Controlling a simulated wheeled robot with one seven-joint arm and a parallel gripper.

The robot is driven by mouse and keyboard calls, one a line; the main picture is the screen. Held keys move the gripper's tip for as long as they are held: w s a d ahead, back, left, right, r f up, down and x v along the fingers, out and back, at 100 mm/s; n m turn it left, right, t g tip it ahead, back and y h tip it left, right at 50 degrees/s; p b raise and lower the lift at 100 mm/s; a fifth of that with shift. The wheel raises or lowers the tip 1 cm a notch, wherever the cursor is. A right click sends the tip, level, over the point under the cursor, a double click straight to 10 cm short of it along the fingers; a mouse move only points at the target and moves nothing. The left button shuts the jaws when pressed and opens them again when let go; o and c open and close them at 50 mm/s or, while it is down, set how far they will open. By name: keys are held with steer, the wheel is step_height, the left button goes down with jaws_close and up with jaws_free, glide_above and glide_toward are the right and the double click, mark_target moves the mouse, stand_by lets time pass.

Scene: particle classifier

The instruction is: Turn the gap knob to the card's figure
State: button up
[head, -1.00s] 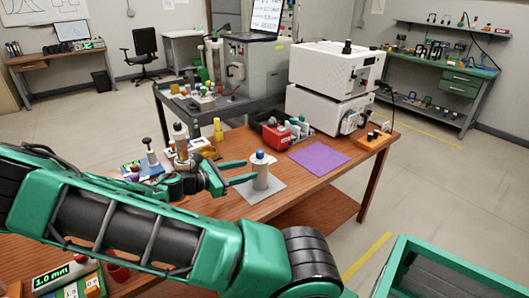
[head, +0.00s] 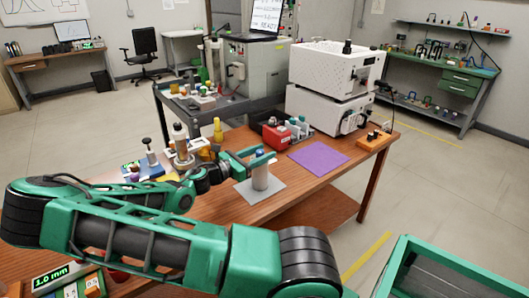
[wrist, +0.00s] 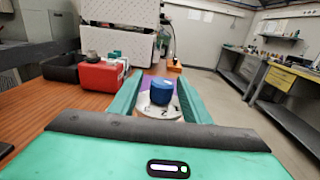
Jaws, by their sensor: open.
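A blue knob (wrist: 161,88) sits on a round white dial (wrist: 158,107) with dark marks on its face in the wrist view. In the head view it tops a pale upright cylinder (head: 261,179) on a grey mat (head: 270,192). My gripper (head: 258,157) is open at the height of the knob. In the wrist view its green fingers stand on either side of the knob, with gaps showing. A green-lit display (head: 51,275) at the lower left reads 1.0 mm. I cannot make out which thing is the card.
A purple mat (head: 319,157) lies right of the cylinder. A red box (head: 275,137) stands behind it, with white stacked machines (head: 333,80) farther back. Other upright devices (head: 180,148) stand left of my gripper. The table's right edge is close by.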

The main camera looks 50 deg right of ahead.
steer(key=shift+s+d, duration=0.15)
steer(key=shift+d, duration=0.55)
steer(key=shift+s+d, duration=0.1)
steer(key=shift+d, duration=0.55)
steer(key=c, duration=1)
steer(key=shift+a, duration=0.25)
steer(key=shift+c, duration=0.2)
steer(key=shift+d+g, duration=0.2)
steer(key=shift+g, duration=0.1)
steer(key=shift+m+g, duration=0.3)
steer(key=shift+m, duration=0.1)
